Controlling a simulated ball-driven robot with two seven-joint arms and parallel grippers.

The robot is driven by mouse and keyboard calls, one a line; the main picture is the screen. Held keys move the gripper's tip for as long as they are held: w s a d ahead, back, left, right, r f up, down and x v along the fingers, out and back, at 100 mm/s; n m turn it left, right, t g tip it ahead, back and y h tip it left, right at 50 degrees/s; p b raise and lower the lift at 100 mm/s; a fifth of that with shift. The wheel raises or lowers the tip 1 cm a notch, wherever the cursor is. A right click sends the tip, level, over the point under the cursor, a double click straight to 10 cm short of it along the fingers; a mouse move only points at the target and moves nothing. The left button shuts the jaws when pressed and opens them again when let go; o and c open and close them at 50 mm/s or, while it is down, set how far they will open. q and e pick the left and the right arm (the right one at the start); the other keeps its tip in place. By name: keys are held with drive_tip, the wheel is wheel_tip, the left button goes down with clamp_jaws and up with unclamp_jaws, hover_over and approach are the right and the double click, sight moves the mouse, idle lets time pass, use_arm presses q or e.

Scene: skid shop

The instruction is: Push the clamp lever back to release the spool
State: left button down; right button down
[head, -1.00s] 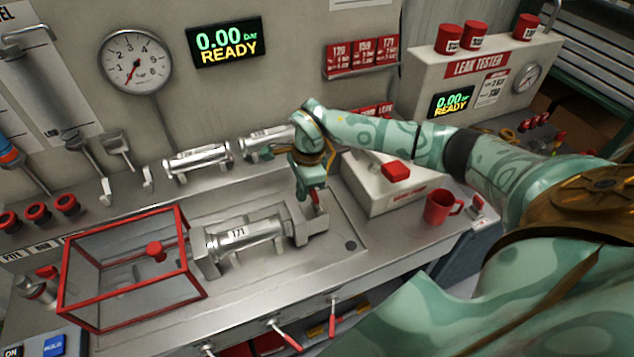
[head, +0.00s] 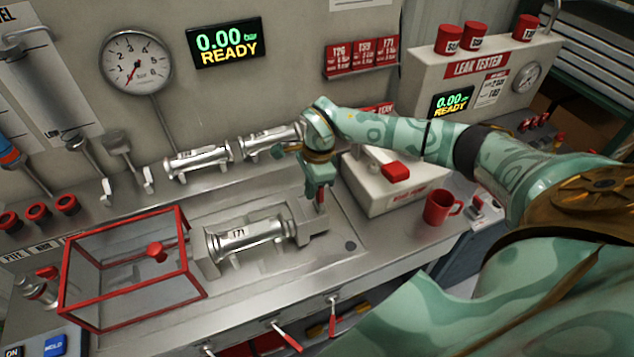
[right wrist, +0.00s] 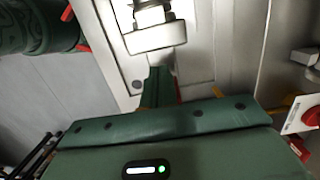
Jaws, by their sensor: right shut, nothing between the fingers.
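The silver spool (head: 245,236) marked 171 lies in the grey clamp fixture on the bench. The fixture's right end block (head: 314,222) is beside my right gripper (head: 319,205). The red-tipped clamp lever (head: 321,195) is at the fingers, partly hidden by them; I cannot tell whether they touch it. My right gripper is shut and empty, pointing down. In the right wrist view its fingers (right wrist: 158,88) are just below the end block (right wrist: 157,38), with the spool end (right wrist: 150,13) beyond. My left gripper is not in view.
A red-framed clear guard (head: 125,270) stands left of the fixture. Two more spools (head: 196,162) lie behind. A white box with a red button (head: 395,172) and a red mug (head: 440,207) are to the right. Drawers with red handles (head: 333,318) are below the front edge.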

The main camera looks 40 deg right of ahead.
drive_tip(key=shift+d, duration=0.1)
idle(0.3)
drive_tip(key=shift+s+d, duration=0.25)
drive_tip(key=shift+d, duration=0.7)
drive_tip(key=shift+w+a, duration=0.2)
drive_tip(key=shift+a, duration=0.5)
wheel_tip(320, 180, up, 8)
drive_tip(key=p, duration=0.7)
